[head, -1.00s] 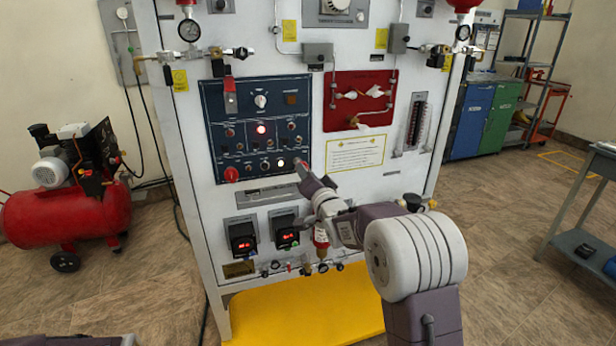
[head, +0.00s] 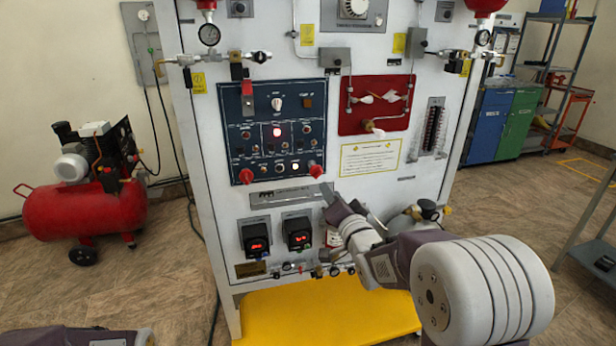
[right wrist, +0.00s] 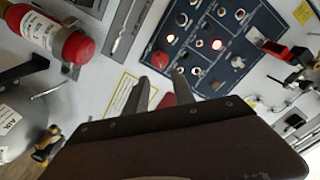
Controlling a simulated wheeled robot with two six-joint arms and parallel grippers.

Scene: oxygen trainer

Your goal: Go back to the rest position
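My right gripper (head: 328,192) is in front of the trainer's white panel (head: 420,120), just below the lower right corner of the dark blue control panel (head: 255,95). Its two fingers (right wrist: 160,92) stand apart in the right wrist view, with nothing held between them. A red knob (head: 316,171) on the blue panel is just above the fingertips and apart from them. In the right wrist view this red knob (right wrist: 168,100) shows partly, behind the fingers. Only a piece of my left arm shows at the lower left of the head view; its gripper is out of the picture.
A grey cylinder (head: 402,222) stands beside my right forearm, at the trainer. A yellow base plate (head: 330,312) lies below. A red compressor (head: 85,215) is at left, and a grey table (head: 590,240) at right. Open floor (head: 110,295) lies at front left.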

